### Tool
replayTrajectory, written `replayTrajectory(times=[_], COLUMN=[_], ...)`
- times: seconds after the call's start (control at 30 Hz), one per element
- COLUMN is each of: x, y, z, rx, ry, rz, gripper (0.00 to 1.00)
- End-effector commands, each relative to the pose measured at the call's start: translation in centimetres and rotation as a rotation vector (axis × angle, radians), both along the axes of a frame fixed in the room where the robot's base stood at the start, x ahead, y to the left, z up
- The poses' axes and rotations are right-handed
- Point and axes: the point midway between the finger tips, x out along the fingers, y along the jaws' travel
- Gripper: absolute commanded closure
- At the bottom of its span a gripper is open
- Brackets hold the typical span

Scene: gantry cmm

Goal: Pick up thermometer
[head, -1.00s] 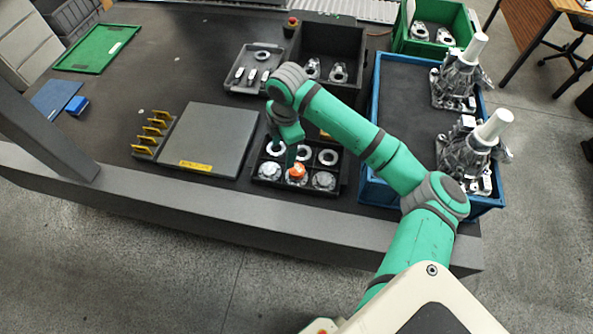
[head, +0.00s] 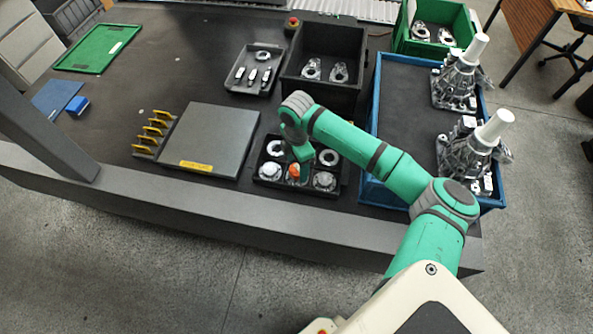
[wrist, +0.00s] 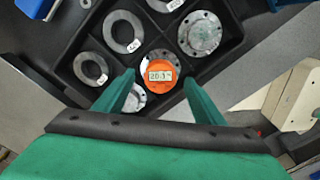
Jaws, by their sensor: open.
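The thermometer (wrist: 161,73) is a small orange device with a grey digital display. It sits in a black compartment tray, resting on a round metal part. In the head view its orange body (head: 294,171) is partly covered by my gripper. My gripper (wrist: 163,85) is open and empty, with its green fingers on either side of the lower part of the thermometer in the wrist view.
A grey plate (head: 210,140) and yellow holders (head: 153,132) stand left of the tray. A dark bin (head: 320,40) and grey tray (head: 250,85) lie behind. A blue crate (head: 375,190) with metal castings stands close on the right.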

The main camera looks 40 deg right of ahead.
Motion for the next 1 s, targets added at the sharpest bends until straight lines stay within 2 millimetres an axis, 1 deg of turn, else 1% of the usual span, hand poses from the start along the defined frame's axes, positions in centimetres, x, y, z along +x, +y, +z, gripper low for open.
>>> replayTrajectory(times=[0.03,0.1,0.37,0.4,0.43,0.47,0.5,0.57,0.6,0.63,0.67,0.87,1.0], x=[-0.06,-0.06,-0.09,-0.09,-0.08,-0.07,-0.04,0.0,0.03,0.06,0.07,0.14,0.17], y=[-0.04,-0.09,-0.15,-0.15,-0.13,-0.11,-0.06,0.01,0.05,0.09,0.12,0.23,0.21], z=[-0.61,-1.11,-1.38,-1.38,-1.38,-1.38,-1.37,-1.37,-1.37,-1.36,-1.36,-1.3,-0.79], rx=[0.0,0.0,0.001,0.001,0.001,0.001,0.001,0.001,0.001,0.001,0.001,0.001,0.001], ry=[0.001,0.0,0.0,0.0,0.0,0.0,0.0,0.0,0.0,0.0,0.0,-0.001,-0.002], rz=[-0.001,-0.003,-0.004,-0.004,-0.003,-0.003,-0.002,-0.001,0.0,0.001,0.002,0.004,0.004], gripper=[0.37,0.37,0.37,0.41,0.48,0.56,0.65,0.8,0.82,0.82,0.86,0.86,0.86])
